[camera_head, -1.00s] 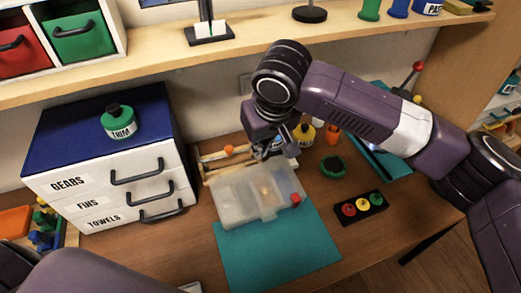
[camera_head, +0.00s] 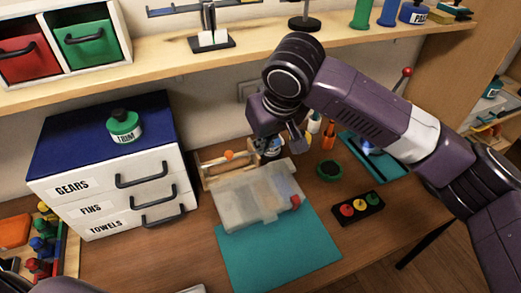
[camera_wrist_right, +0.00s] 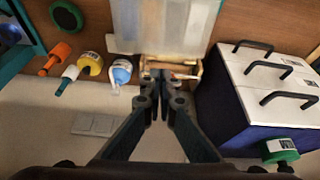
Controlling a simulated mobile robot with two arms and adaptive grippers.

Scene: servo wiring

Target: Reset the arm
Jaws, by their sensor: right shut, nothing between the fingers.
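My right arm comes in from the right in the head view. Its gripper (camera_head: 272,150) points down above the back of the table, behind a translucent case (camera_head: 240,205) and close to a small wooden rack (camera_head: 212,178). In the right wrist view, the gripper (camera_wrist_right: 160,92) is shut and empty, its fingertips in front of the wooden rack (camera_wrist_right: 199,70). The case (camera_wrist_right: 165,25) lies past the rack there. Whether the fingertips touch the rack is unclear. My left gripper is out of view.
A cabinet (camera_head: 104,213) labelled GEARS, FINS and TOWELS stands left, a TRIM bottle (camera_head: 124,128) on top. A teal mat (camera_head: 280,255) lies in front. A three-button box (camera_head: 341,218) and green round item (camera_head: 329,170) sit right. A shelf (camera_head: 150,70) runs above the table.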

